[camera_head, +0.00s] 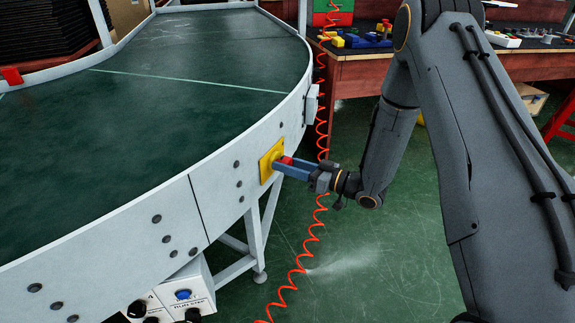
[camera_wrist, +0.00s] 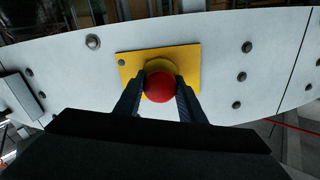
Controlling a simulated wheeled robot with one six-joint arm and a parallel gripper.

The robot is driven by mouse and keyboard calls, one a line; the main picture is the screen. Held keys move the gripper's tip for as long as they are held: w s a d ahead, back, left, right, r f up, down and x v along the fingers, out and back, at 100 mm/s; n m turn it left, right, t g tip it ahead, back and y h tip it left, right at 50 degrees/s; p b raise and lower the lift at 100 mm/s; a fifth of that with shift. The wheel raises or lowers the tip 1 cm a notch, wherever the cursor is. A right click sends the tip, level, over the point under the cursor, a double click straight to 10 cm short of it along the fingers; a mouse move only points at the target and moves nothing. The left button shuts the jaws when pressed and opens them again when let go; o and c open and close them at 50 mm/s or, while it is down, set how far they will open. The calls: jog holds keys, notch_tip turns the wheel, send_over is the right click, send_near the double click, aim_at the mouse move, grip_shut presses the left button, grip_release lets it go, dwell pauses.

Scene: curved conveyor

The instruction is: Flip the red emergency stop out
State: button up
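The red emergency stop (camera_wrist: 160,87) is a round button on a yellow plate (camera_wrist: 185,60), fixed to the conveyor's white side wall. In the wrist view my gripper (camera_wrist: 161,92) has one finger on each side of the button, and the fingertips appear to touch its edges. In the head view the yellow plate (camera_head: 266,163) shows on the outer curve of the conveyor. My gripper (camera_head: 283,165) reaches it from the right and hides most of the button; a bit of red (camera_head: 287,160) shows by the fingers.
The conveyor (camera_head: 150,90) curves across the left with an empty green belt. A control box (camera_head: 185,292) with a blue button hangs below it. A red coiled hose (camera_head: 311,235) hangs near my gripper. A wooden workbench (camera_head: 355,68) with parts stands behind. Open floor lies below.

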grip_shut()
jog(key=shift+p+v, duration=0.45)
jog(key=shift+v, duration=0.45)
jog(key=o, duration=0.6)
grip_release()
jog(key=shift+c, duration=0.2)
jog(key=o, duration=0.3)
jog(key=shift+d, duration=0.25)
jog(key=shift+a, duration=0.2)
jog(key=v, duration=0.7)
jog(key=shift+s+d, duration=0.25)
jog(key=shift+d, duration=0.1)
